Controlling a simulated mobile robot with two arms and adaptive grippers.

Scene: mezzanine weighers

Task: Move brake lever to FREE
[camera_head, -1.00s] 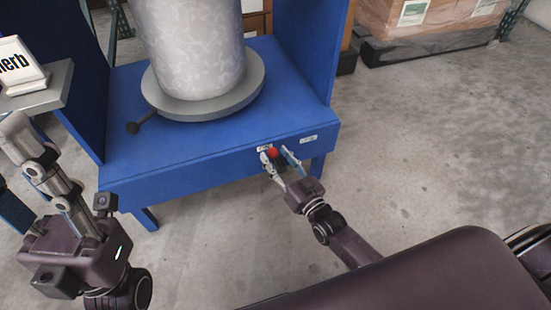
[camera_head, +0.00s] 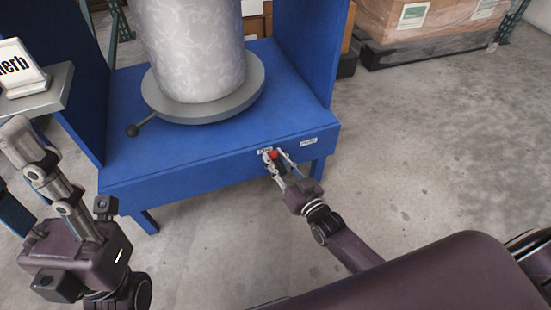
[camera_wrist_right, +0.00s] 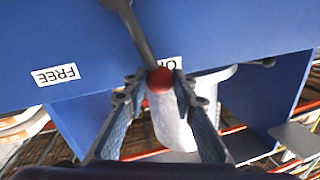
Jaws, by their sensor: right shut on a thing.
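The brake lever is a dark rod (camera_wrist_right: 131,24) ending in a red knob (camera_head: 272,155), on the front face of the blue frame. In the right wrist view the knob (camera_wrist_right: 160,80) sits in front of a partly covered label (camera_wrist_right: 170,64), whose first letter looks like O. The FREE label (camera_wrist_right: 56,75) is apart from it, to the left in that view. My right gripper (camera_head: 276,157) is shut on the red knob, one finger on each side. My left gripper (camera_head: 13,165) is at the left edge, empty, its fingers apart, away from the lever.
A pale patterned drum (camera_head: 195,50) stands on a round grey plate (camera_head: 250,98) on the blue frame (camera_head: 130,150). A dark-knobbed handle (camera_head: 132,130) sticks out from the plate. A grey shelf (camera_head: 55,90) holds a sign at left.

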